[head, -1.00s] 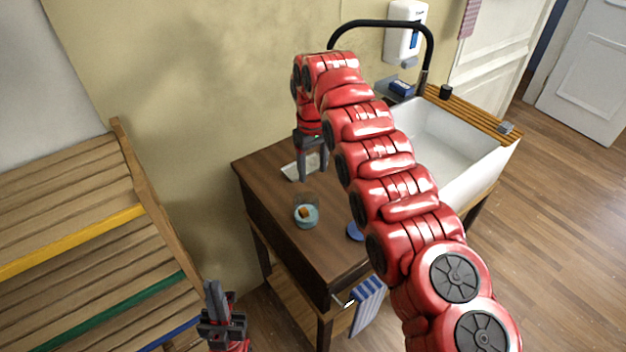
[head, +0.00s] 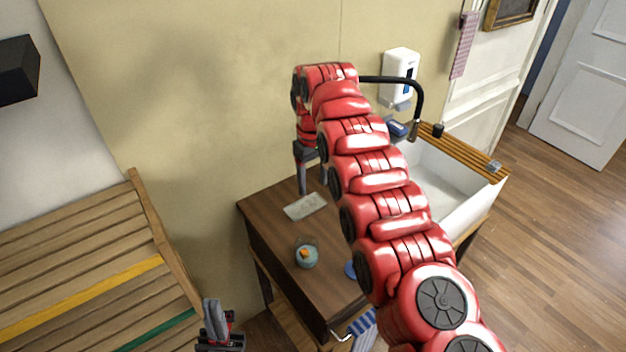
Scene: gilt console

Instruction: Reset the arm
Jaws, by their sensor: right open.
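My right arm (head: 375,180), red and segmented, reaches from the lower right across the dark wooden console. Its right gripper (head: 308,178) hangs fingers-down near the wall, open, with nothing seen between the fingers. The fingertips show just above and behind a small pale tray (head: 305,207) in the picture. Part of this gripper is hidden by the arm. My left gripper (head: 212,314) is at the bottom edge, left of the console, fingers pointing up. It is seen nearly edge-on, so its opening is unclear.
A glass jar with blue and orange contents (head: 306,255) stands on the console (head: 275,225). A blue round thing (head: 350,270) is partly behind my arm. A white sink (head: 465,200) with a black faucet (head: 415,90) is right. A slatted wooden rack (head: 80,275) is left.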

